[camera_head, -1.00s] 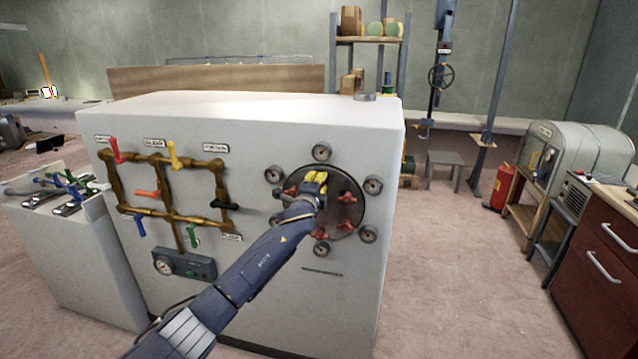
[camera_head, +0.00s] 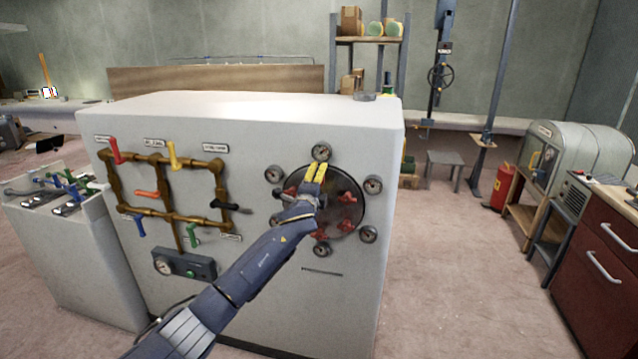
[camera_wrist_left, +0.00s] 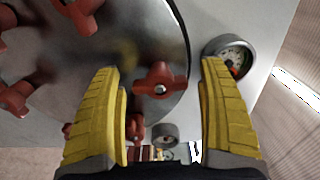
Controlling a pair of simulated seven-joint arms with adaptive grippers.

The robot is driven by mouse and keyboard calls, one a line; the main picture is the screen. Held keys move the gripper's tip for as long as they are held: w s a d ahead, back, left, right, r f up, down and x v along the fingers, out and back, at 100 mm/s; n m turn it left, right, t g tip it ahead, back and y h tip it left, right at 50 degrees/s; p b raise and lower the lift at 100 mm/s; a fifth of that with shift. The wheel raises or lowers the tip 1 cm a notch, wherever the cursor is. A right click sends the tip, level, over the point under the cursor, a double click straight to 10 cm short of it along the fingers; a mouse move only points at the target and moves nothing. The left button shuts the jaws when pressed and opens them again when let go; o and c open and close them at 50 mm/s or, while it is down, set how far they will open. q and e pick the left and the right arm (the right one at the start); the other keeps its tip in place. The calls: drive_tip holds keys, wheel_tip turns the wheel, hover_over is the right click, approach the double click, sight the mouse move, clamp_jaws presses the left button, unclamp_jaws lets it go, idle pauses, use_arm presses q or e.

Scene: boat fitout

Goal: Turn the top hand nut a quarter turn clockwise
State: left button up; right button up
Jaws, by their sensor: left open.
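A round grey disc (camera_head: 340,222) with several red hand nuts is set in the front of the white cabinet. My left gripper (camera_head: 314,172) is in front of the disc's upper part and hides the top hand nut in the head view. In the left wrist view, the gripper's yellow fingers (camera_wrist_left: 161,68) are open. A red four-lobed hand nut (camera_wrist_left: 160,90) shows between them, near the disc's edge, with a gap on both sides. It appears to be the top one. Other red nuts show on the disc, one at its right (camera_head: 349,197). My right gripper is not in view.
Several round gauges ring the disc, one just above the gripper (camera_head: 321,152); a gauge (camera_wrist_left: 230,55) is close by the right finger in the wrist view. Brass piping with coloured levers (camera_head: 160,195) is on the cabinet's left.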

use_arm(q)
drive_tip(key=v, duration=1.2)
idle(0.3)
drive_tip(key=shift+d, duration=0.1)
